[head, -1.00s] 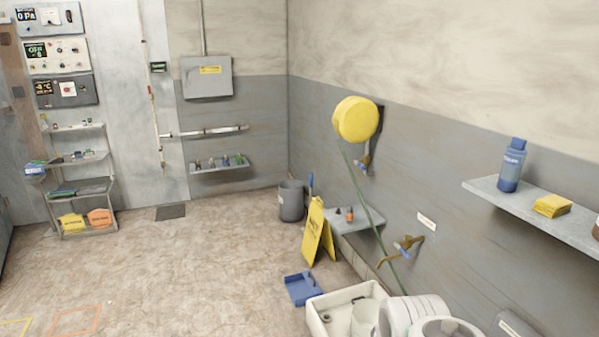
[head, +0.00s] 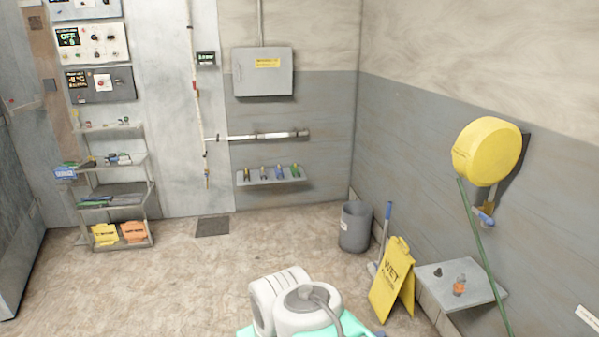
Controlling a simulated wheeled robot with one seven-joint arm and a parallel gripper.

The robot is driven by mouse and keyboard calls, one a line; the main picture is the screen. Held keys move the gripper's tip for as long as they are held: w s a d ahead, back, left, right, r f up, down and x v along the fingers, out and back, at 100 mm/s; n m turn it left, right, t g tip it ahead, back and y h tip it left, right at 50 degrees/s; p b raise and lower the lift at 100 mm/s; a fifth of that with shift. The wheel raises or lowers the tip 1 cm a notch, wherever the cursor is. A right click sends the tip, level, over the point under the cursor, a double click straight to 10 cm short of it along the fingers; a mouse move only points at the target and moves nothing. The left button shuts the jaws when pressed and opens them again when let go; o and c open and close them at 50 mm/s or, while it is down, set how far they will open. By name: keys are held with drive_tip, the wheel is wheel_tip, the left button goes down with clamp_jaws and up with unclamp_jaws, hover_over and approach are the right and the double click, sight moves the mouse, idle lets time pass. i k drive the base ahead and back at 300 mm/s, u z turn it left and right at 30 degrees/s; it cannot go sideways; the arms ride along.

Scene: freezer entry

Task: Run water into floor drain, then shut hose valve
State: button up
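A yellow hose reel (head: 487,152) hangs on the right wall. A green hose (head: 483,255) runs down from it and leaves the picture at the lower right, so its end is hidden. A valve with a blue handle (head: 487,217) sits on the wall just below the reel; I cannot tell whether it is open. A dark square grate (head: 212,226), which looks like the floor drain, lies in the floor near the back wall. No water shows on it. White links of my arm show at the bottom middle; my gripper is not in view.
A yellow wet-floor sign (head: 392,280), a grey bin (head: 355,227) and a small wall shelf (head: 460,287) with small items stand along the right wall. A shelf rack (head: 122,190) stands at the left. The floor between is clear.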

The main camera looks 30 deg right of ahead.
sight(489, 222)
drive_tip(key=z, duration=0.15)
drive_tip(key=i, duration=2)
drive_tip(key=z, duration=1.55)
drive_tip(key=i, duration=1.3)
drive_tip(key=z, duration=0.9)
